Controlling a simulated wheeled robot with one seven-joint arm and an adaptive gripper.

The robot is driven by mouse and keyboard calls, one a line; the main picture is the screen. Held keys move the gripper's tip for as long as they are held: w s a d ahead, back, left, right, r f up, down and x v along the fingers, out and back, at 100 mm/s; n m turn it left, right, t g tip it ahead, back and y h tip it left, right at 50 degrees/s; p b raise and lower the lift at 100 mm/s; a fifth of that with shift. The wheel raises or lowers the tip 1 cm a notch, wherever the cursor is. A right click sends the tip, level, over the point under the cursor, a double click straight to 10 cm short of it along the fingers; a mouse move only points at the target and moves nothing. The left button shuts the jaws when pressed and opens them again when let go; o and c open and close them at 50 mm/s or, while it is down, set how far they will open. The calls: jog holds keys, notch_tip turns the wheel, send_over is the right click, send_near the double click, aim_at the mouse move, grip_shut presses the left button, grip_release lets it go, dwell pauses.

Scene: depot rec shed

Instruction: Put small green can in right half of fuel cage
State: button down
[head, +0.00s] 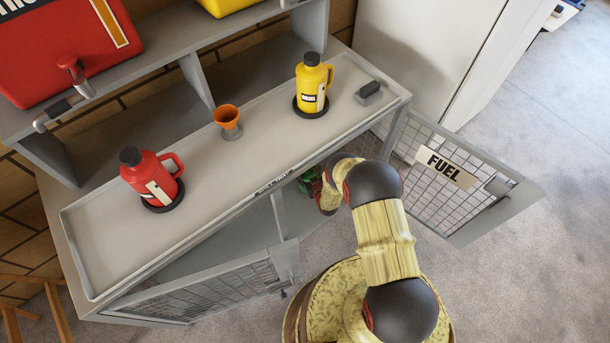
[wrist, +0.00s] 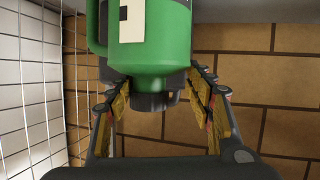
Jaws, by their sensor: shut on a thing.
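The small green can (wrist: 150,50) with a pale label is held between the fingers of my gripper (wrist: 160,95), which is shut on its dark capped end. In the wrist view the cap points down the picture. In the head view a bit of green (head: 314,186) shows beside my arm, under the front edge of the worktop; most of the can and my gripper are hidden there. The fuel cage (head: 279,217) is the compartment under the worktop, with an upright divider at its front. Its right door (head: 480,190), with a FUEL sign, stands open; its left mesh door (head: 205,290) also stands open.
On the tray-like worktop (head: 260,160) stand a red can (head: 150,178), a yellow can (head: 312,85), an orange funnel (head: 227,117) and a small dark block (head: 369,91). White mesh (wrist: 30,90) is at the left of the wrist view, with a brick wall (wrist: 275,95) behind.

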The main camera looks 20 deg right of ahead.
jog(key=f+b, duration=0.1)
jog(key=f, duration=0.2)
jog(key=shift+w+f, duration=0.15)
jog(key=shift+w, duration=0.05)
jog(key=c, duration=0.8)
grip_release()
jog(key=shift+s, duration=0.1)
jog(key=shift+o, duration=0.2)
jog(key=p+v, duration=0.4)
jog(key=v, duration=0.8)
